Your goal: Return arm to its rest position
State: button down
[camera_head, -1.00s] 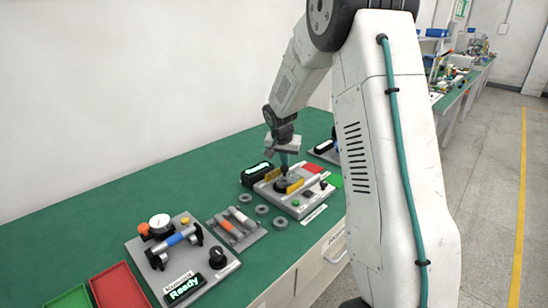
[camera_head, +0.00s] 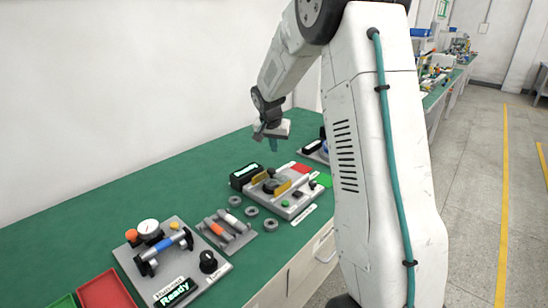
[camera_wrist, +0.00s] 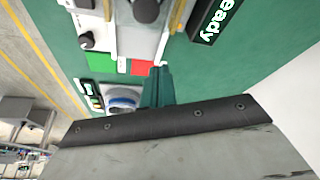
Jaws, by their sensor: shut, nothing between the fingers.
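My arm reaches in from the upper right of the head view, and my gripper (camera_head: 273,145) hangs above the back of the green bench, higher than the motor fixture. Its teal fingers are together and empty, and they also show in the wrist view (camera_wrist: 158,88). The grey fixture (camera_head: 307,207) below it has yellow jaws and a dark round part (camera_head: 270,187) between them. A gap shows between my fingertips and the fixture. Part of the bench is hidden behind my arm.
Grey rings (camera_head: 251,211) lie beside a tray of orange and grey rods (camera_head: 227,230). A gauge station (camera_head: 190,262) with a "Ready" display stands at front left, next to a red tray (camera_head: 105,291). The bench's back left surface (camera_head: 120,200) is clear.

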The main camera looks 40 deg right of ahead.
jog(key=v, duration=0.5)
jog(key=shift+w+a+r, duration=0.1)
jog(key=shift+a, duration=0.1)
jog(key=s+a+r+n+y, duration=0.1)
jog(key=s+a+r+n, duration=0.1)
jog(key=s+a, duration=0.5)
jog(key=s+a+r+n+y, duration=0.1)
jog(key=s+a+n, duration=0.4)
jog(key=s, duration=1.3)
jog(key=s+a+r+n+g+y, duration=0.1)
jog(key=s+a+r+n, duration=0.2)
jog(key=s+a, duration=0.8)
jog(key=shift+s+a, duration=0.2)
jog(key=shift+s, duration=0.95)
